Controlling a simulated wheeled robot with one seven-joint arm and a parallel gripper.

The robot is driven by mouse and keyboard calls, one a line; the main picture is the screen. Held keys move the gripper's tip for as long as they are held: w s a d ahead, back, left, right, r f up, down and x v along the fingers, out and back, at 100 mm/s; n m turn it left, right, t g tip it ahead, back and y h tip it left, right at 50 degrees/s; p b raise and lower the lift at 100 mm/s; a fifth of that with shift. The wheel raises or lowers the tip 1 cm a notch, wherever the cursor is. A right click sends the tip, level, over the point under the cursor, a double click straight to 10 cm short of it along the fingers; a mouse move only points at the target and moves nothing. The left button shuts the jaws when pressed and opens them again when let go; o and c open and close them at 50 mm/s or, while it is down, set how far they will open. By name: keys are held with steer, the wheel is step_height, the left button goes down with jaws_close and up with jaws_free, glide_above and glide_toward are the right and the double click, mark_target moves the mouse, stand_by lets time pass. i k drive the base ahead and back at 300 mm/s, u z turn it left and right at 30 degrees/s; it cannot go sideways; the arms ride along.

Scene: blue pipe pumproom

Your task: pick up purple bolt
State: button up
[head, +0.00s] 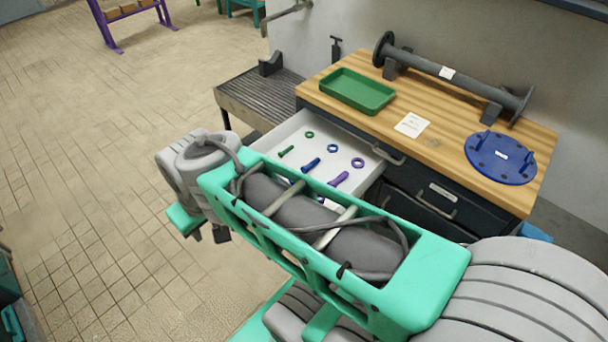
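The purple bolt (338,181) lies in the open white drawer (303,124) of the workbench, at the right of the row of bolts. Its lower end is close to the edge of my arm in the picture. My gripper (208,235) hangs down at the far left end of my arm, over the tiled floor and outside the drawer. Only its dark fingertips show below the wrist. They look apart, with nothing between them. The rest of the gripper is hidden behind my arm.
A blue bolt (311,165), a green bolt (286,151) and several rings share the drawer, whose near part my arm hides. On the wooden top (440,130) are a green tray (357,91), a flanged pipe (450,72) and a blue disc (499,157).

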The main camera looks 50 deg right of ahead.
mark_target(336, 182)
steer(key=u, duration=0.3)
steer(key=i, duration=0.9)
steer(key=z, duration=0.55)
steer(key=i, duration=0.75)
steer(key=z, duration=0.75)
